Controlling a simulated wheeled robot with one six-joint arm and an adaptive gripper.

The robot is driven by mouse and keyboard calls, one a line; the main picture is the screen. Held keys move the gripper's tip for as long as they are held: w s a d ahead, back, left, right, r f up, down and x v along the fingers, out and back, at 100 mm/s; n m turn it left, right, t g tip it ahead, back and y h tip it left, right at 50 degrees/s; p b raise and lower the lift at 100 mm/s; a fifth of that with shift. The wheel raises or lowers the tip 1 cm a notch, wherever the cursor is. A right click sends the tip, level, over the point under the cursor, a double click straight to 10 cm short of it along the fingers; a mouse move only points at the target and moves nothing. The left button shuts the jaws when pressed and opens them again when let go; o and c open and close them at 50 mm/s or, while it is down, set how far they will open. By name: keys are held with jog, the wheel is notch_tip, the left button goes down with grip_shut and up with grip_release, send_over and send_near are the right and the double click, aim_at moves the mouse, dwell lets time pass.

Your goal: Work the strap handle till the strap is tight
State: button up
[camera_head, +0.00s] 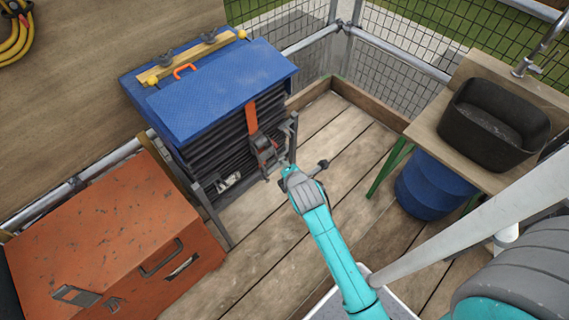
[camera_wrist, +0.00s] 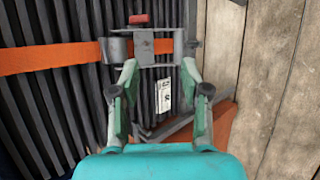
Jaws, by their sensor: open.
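An orange strap (camera_head: 251,117) runs from under the blue cover down the side of a stack of dark tiles. Its grey metal ratchet (camera_head: 265,150) sits on that side. In the wrist view the strap (camera_wrist: 55,59) crosses to the ratchet (camera_wrist: 155,50), which has a red part (camera_wrist: 139,20) above it. In the head view my gripper (camera_head: 282,172) is beside the ratchet.
A blue cover (camera_head: 215,85) lies on the tile stack. An orange toolbox (camera_head: 110,240) stands at left. A blue barrel (camera_head: 433,186) and a bench with a black tub (camera_head: 490,125) stand at right. Plank floor (camera_head: 345,135) is clear between.

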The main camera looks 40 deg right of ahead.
jog(key=v, duration=0.5)
jog(key=shift+s+a+r, duration=0.1)
jog(key=shift+s+r, duration=0.1)
jog(key=shift+r, duration=0.1)
jog(key=shift+s+f, duration=0.1)
jog(key=s+a+m+t+y, duration=0.3)
jog(key=s+a+m, duration=0.55)
jog(key=s, duration=0.65)
jog(key=s+a+r+m+t+y, duration=0.1)
jog(key=s+a+r+m, duration=0.1)
jog(key=s+r+m, duration=0.2)
jog(key=s+a+r+m+t, duration=0.1)
jog(key=s+a+r+m, duration=0.2)
jog(key=s+r, duration=0.4)
jog(key=s+m, duration=0.1)
jog(key=s, duration=0.2)
jog(key=shift+s+a+t+y, duration=0.25)
jog(key=shift+a+t+y, duration=0.05)
jog(key=shift+t+y, duration=0.1)
jog(key=shift+w, duration=0.1)
